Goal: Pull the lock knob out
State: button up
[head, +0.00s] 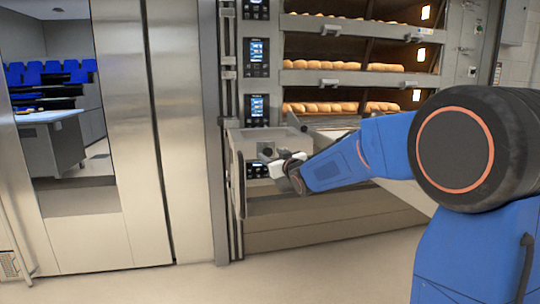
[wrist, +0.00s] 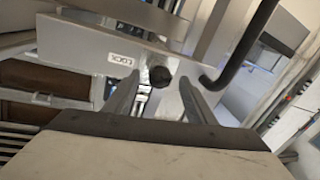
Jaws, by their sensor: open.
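The lock knob (wrist: 160,76) is a small dark round knob on a light metal plate (wrist: 85,42). A label reading "LOCK" (wrist: 121,60) is on the plate to its left. In the wrist view my gripper (wrist: 159,82) is open, with one finger on each side of the knob. The knob shows between the fingertips, and I cannot tell whether either finger touches it. In the head view my gripper (head: 283,166) is at the metal frame low on the oven front, and it hides much of the spot around the knob.
Deck ovens (head: 345,77) with rows of bread rise above the gripper. Control panels (head: 257,108) line their left side. A black bent bar (wrist: 243,50) is just right of the knob in the wrist view. Metal doors (head: 135,130) stand left; the floor in front is clear.

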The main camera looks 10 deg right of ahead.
jog(key=shift+w+a, duration=0.2)
jog(key=shift+w, duration=0.65)
grip_shut()
jog(key=shift+s, duration=1.25)
grip_release()
jog(key=shift+s, duration=0.1)
jog(key=s+d, duration=0.3)
jog(key=s, duration=1.4)
jog(key=shift+d, duration=0.2)
